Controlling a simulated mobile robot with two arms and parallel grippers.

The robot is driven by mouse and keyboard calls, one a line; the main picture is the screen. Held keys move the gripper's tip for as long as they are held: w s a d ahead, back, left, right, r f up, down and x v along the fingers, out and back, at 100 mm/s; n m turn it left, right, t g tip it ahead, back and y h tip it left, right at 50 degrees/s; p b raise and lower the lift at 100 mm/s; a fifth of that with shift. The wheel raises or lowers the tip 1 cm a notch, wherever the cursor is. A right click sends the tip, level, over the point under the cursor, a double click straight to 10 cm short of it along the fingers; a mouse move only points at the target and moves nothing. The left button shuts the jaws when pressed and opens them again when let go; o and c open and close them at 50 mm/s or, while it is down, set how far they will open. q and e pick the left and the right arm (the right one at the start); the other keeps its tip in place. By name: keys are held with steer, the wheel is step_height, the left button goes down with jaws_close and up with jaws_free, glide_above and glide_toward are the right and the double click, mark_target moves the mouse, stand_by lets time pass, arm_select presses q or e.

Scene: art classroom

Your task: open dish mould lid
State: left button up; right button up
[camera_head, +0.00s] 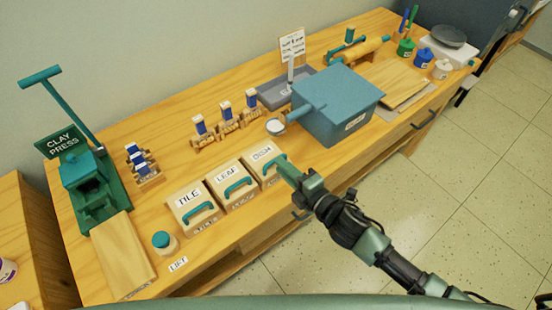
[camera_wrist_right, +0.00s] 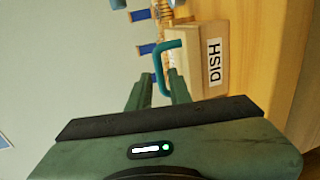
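The dish mould (camera_head: 265,152) is a light wooden box with a white DISH label, rightmost of three mould boxes at the table's front. Its lid looks closed. In the wrist view the DISH box (camera_wrist_right: 195,60) has a teal loop handle (camera_wrist_right: 167,44) on its lid. My right gripper (camera_head: 286,167) is at this handle. In the wrist view its fingers (camera_wrist_right: 160,85) stand apart, with part of the handle between them; a gap shows, and firm contact cannot be told. My left gripper is not in view.
The LEAF (camera_head: 228,176) and TILE (camera_head: 188,195) boxes stand to the left. A blue-grey box (camera_head: 340,98) stands close behind and right. A green clay press (camera_head: 83,175) is far left.

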mark_target(266, 156)
steer(key=x, duration=0.4)
jaws_close()
steer(key=shift+f, duration=0.1)
stand_by(1.4)
